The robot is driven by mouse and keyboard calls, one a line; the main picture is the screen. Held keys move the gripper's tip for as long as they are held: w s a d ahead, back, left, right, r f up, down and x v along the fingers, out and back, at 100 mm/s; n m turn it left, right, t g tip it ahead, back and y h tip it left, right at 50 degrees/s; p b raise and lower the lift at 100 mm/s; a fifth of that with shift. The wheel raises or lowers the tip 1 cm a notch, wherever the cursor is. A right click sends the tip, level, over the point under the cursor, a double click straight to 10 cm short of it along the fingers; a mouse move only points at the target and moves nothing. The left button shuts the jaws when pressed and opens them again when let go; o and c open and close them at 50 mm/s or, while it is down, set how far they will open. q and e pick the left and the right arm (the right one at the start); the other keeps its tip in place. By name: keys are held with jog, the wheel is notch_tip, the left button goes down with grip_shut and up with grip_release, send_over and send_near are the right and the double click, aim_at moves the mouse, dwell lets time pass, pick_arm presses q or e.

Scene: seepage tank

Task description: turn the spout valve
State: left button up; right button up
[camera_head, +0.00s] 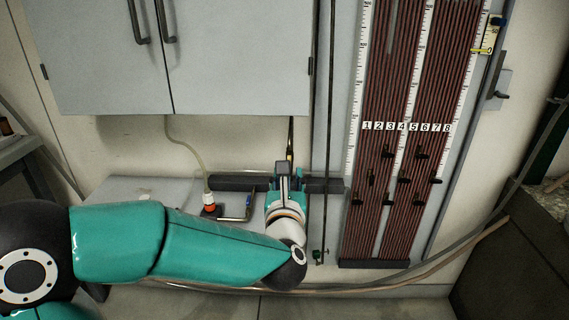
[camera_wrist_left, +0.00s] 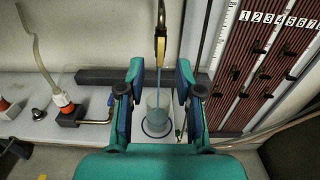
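My left gripper (camera_head: 288,170) is at the end of the teal arm in the head view, in front of the wall. In the left wrist view it (camera_wrist_left: 158,88) is open, its fingers wide apart with nothing gripped. A brass spout (camera_wrist_left: 160,28) hangs at the top centre of that view, beyond the fingertips; a thin bluish stream runs down from it. A clear beaker (camera_wrist_left: 157,108) stands below, seen between the fingers and apart from them. In the head view the spout (camera_head: 291,135) is partly hidden. I cannot make out the valve's handle position. My right gripper is not in view.
A red-and-white hose fitting (camera_head: 208,200) and a small blue-handled fitting (camera_head: 248,205) sit on the grey bench left of my gripper. A numbered tube board (camera_head: 385,262) stands right. A grey cabinet (camera_head: 240,60) hangs above. A dark bar (camera_wrist_left: 95,77) runs behind the fingers.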

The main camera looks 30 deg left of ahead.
pick_arm(q)
jog(key=shift+x, duration=2.6)
